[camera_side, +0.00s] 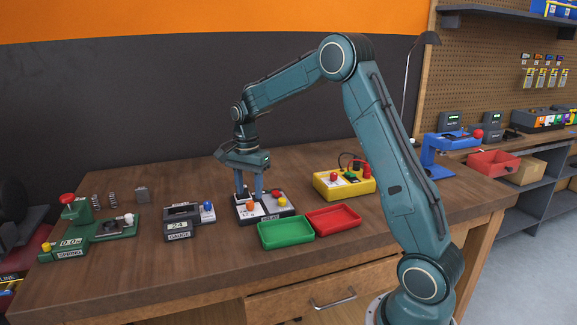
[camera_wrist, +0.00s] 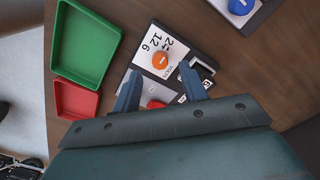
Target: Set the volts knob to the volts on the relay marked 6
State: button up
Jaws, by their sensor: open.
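The orange volts knob (camera_side: 250,206) is on the relay tester (camera_side: 286,211), a dark unit with light panels. In the wrist view the knob (camera_wrist: 160,60) has a white mark on top, and the panel around it reads 6, 12 and 24. My gripper (camera_side: 249,195) points down over the knob, open and empty. In the wrist view its fingers (camera_wrist: 160,72) are apart, one to either side of the knob's near edge; contact cannot be told. A red button (camera_wrist: 155,104) shows partly between the fingers. I cannot make out a relay marked 6.
A green tray (camera_side: 286,245) and a red tray (camera_side: 334,230) stand in front of the tester. A yellow box (camera_side: 361,186) is behind right. A gauge unit (camera_side: 178,235) and a green spring tester (camera_side: 62,252) stand left. A small grey block (camera_side: 143,195) is behind them.

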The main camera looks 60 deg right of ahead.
aim_at(250, 202)
jog(key=shift+f, duration=1.8)
grip_shut()
